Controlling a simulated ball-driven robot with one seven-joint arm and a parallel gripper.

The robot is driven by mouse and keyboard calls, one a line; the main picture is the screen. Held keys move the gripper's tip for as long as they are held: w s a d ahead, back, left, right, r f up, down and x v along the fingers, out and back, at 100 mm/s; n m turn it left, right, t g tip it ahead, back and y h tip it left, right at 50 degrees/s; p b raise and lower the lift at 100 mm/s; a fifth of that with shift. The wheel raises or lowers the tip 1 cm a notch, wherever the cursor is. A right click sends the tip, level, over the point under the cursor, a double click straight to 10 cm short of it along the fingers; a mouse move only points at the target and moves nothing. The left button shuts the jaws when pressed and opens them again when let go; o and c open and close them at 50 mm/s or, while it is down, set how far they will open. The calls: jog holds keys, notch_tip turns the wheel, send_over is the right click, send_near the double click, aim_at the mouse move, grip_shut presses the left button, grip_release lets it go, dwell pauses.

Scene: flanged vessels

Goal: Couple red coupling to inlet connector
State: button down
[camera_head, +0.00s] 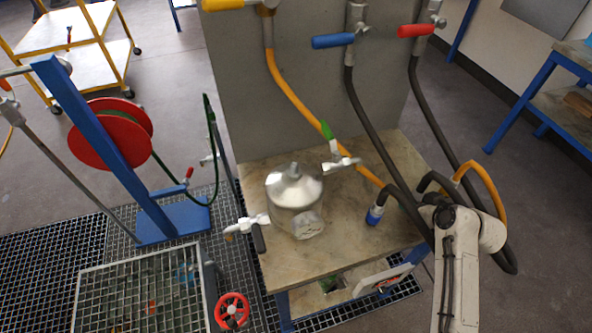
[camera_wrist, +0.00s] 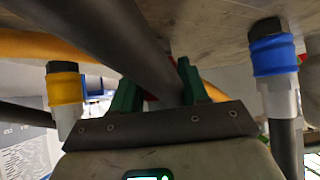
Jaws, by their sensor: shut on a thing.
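A clear vessel with a metal top (camera_head: 295,205) stands on the stone-topped table. It has one white connector at its left (camera_head: 250,224) and another at its upper right (camera_head: 340,163), near a green handle. I cannot tell which is the inlet connector. My gripper (camera_wrist: 158,88) has green fingers, shut with a dark hose (camera_wrist: 130,42) running across them. Only a sliver of the red coupling (camera_wrist: 150,97) shows between the fingers; the rest is hidden. In the head view my arm is at the table's right edge, and the gripper is hidden among hoses there.
A blue coupling (camera_head: 374,214) hangs by the table's right side, and also shows in the wrist view (camera_wrist: 275,55). A yellow coupling (camera_wrist: 65,88) is left of my fingers. Hoses hang from the grey panel (camera_head: 310,90). The table's front (camera_head: 300,262) is clear.

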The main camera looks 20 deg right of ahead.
aim_at(423, 193)
jog(key=shift+r+p, duration=2.05)
jog(key=shift+r, duration=0.45)
